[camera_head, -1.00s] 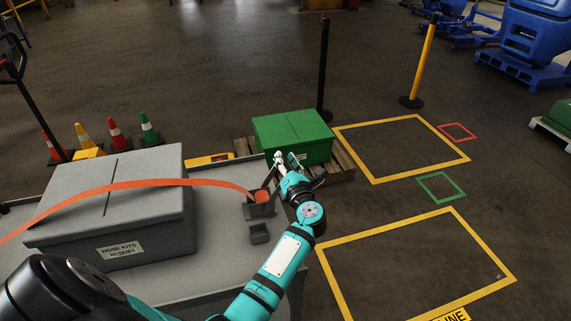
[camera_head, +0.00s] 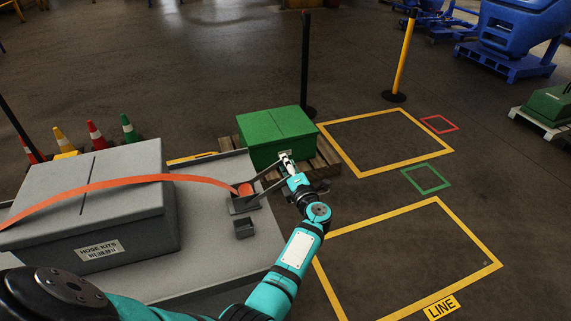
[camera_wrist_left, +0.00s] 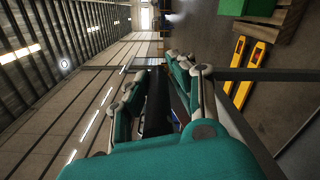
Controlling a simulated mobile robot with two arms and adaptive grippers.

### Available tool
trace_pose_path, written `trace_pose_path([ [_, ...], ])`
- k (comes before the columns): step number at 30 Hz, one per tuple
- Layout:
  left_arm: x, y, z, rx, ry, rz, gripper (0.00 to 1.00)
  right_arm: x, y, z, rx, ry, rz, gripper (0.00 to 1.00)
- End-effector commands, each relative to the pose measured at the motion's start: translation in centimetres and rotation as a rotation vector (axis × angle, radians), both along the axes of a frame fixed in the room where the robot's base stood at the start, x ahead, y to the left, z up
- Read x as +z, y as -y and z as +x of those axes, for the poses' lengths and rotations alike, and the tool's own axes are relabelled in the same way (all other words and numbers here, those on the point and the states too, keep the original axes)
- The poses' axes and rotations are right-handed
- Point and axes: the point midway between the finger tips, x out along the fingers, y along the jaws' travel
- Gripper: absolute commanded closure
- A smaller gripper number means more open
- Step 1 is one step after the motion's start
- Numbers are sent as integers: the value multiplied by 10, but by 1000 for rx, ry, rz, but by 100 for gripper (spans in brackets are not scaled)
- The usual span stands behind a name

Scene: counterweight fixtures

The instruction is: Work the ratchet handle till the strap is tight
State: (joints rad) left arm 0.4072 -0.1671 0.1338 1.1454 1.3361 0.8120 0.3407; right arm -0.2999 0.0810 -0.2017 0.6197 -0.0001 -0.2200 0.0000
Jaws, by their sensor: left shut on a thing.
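The orange strap (camera_head: 120,181) arches over the grey box and runs into the dark ratchet (camera_head: 241,206), where orange webbing shows on its spool. The strap bows up clear of the lid near the ratchet. The ratchet handle (camera_head: 268,189) slants up and right from the ratchet. My left gripper (camera_head: 286,164) is shut on the handle's far end, above the table's right edge. In the left wrist view the fingers (camera_wrist_left: 170,92) close around a dark bar (camera_wrist_left: 156,105). My right gripper is out of view.
The grey HOSE KITS box (camera_head: 98,238) stands on the grey table (camera_head: 205,262). A small dark bracket (camera_head: 244,229) sits before the ratchet. A green crate (camera_head: 276,136) on a wooden pallet (camera_head: 323,165) stands just behind my gripper. Marked floor at right is clear.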

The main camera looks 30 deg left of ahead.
Motion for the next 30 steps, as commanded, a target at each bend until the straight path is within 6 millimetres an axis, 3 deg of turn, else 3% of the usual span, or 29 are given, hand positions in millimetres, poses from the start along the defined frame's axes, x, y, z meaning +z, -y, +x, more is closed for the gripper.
trace_pose_path([
  [11,5,-3,1,5,0,14,100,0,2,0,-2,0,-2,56],
  [12,5,-3,1,5,0,14,74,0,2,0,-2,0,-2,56],
  [16,4,-2,1,5,1,12,58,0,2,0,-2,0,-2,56],
  [25,4,-2,0,2,7,0,58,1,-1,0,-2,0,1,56],
  [30,20,-7,-7,3,86,-64,58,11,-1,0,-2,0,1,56],
])
